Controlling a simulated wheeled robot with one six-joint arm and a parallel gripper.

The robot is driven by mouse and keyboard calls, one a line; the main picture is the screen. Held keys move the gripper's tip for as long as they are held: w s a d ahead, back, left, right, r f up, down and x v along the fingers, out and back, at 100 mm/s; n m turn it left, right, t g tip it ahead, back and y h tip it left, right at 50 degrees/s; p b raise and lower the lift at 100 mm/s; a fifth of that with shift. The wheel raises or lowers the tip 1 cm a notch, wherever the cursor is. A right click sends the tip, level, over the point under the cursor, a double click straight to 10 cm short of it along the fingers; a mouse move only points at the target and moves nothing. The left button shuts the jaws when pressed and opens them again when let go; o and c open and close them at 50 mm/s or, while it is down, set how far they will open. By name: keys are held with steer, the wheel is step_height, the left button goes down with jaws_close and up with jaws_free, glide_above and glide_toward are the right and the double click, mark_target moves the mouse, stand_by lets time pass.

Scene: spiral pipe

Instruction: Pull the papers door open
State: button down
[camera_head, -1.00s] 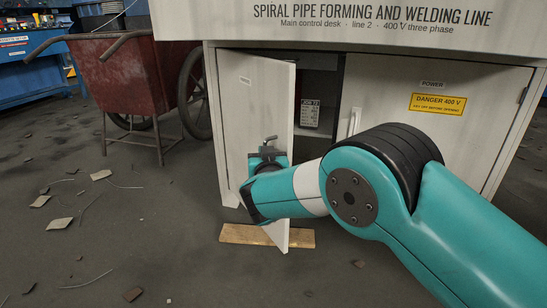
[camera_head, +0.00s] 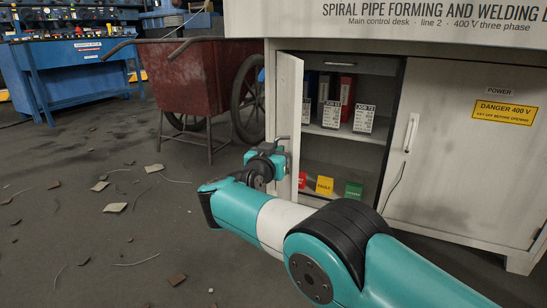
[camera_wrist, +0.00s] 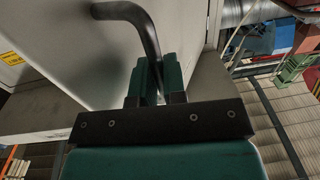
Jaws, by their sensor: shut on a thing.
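The papers door (camera_head: 289,115) is the left door of the white control desk. In the head view it is swung well outward on its left side, seen nearly edge-on. Its bent bar handle (camera_wrist: 150,55) shows in the wrist view, running down between the two fingers. My gripper (camera_head: 280,160) is at the door's outer face, shut on the handle; in the wrist view the fingers (camera_wrist: 155,80) close around its lower part. Inside the cabinet (camera_head: 320,130), binders (camera_head: 347,95) labelled JOB stand on a shelf, and red, yellow and green cards sit at the bottom.
The right door (camera_head: 450,150) is shut, with a POWER label and a yellow danger sign (camera_head: 505,112). A red cart (camera_head: 192,85) with a wheel stands left of the desk. Scraps (camera_head: 115,207) litter the open floor at left.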

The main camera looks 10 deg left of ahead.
steer(key=shift+w+a, duration=0.15)
steer(key=shift+a, duration=0.05)
stand_by(0.5)
steer(key=c, duration=1.5)
jaws_free()
steer(key=shift+a, duration=0.1)
steer(key=s+a+b, duration=0.1)
steer(key=s+b, duration=0.2)
steer(key=s, duration=0.5)
steer(key=s+a+b, duration=0.2)
steer(key=s+b, duration=0.1)
steer(key=s, duration=0.6)
steer(key=shift+a+b, duration=0.3)
steer(key=shift+b, duration=0.1)
